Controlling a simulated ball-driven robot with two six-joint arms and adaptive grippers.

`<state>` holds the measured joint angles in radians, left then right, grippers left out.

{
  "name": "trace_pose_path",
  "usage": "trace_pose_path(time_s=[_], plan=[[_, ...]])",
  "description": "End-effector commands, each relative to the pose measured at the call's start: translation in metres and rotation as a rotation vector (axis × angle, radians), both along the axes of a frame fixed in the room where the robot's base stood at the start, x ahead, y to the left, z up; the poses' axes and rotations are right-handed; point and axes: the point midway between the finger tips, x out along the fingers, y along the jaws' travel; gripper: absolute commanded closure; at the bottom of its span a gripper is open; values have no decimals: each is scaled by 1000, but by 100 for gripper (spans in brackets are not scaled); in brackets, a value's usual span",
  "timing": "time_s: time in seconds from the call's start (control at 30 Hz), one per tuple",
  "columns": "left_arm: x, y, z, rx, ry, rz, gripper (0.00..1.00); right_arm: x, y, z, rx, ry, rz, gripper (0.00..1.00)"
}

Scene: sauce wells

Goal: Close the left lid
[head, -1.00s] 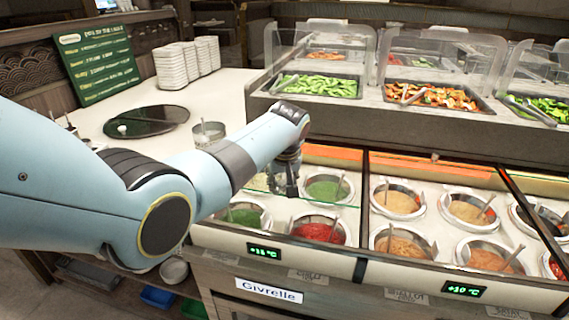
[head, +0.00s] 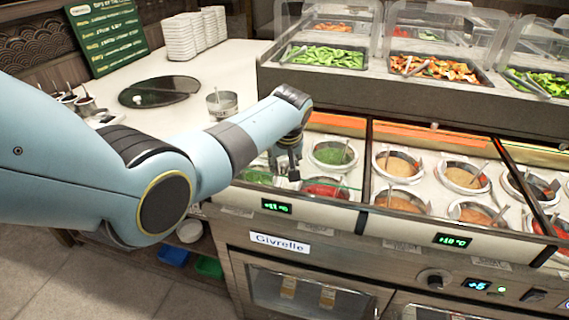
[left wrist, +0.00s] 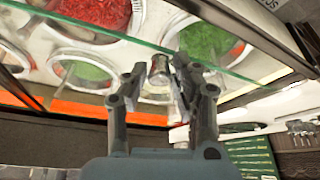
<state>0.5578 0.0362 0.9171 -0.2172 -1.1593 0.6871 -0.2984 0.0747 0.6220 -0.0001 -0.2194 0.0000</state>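The left lid is a clear glass pane with a greenish edge (head: 335,184) over the left sauce wells. Its edge crosses the left wrist view (left wrist: 75,24) diagonally, with red and green sauces seen through or beside it. My left gripper (head: 288,170) hangs over the left wells, beside a green sauce well (head: 333,153) and close to the lid's edge. In the left wrist view the gripper's fingers (left wrist: 158,68) are apart with nothing clearly held. I cannot tell whether they touch the glass. My right gripper is not in view.
Right of the left wells are more sauce wells (head: 398,165) with spoons. Behind them rises a raised salad counter (head: 400,104) with clear guards. At the left a white counter (head: 235,75) holds stacked plates (head: 182,38), a dark round disc (head: 160,91) and a metal pot (head: 222,102).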

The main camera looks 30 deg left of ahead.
Motion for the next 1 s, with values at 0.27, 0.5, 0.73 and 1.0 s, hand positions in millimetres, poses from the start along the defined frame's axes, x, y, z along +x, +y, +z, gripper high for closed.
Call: trace_pose_path(time_s=[0.27, 0.5, 0.73, 1.0], plan=[[0, 0, 0, -1, 1, 0, 54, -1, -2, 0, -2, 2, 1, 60], [-1, -2, 6, -1, -2, 0, 54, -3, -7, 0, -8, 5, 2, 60], [-13, -11, 41, -2, -4, -1, 54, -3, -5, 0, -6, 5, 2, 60], [-30, -24, 92, -2, -3, 0, 54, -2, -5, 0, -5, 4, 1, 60]])
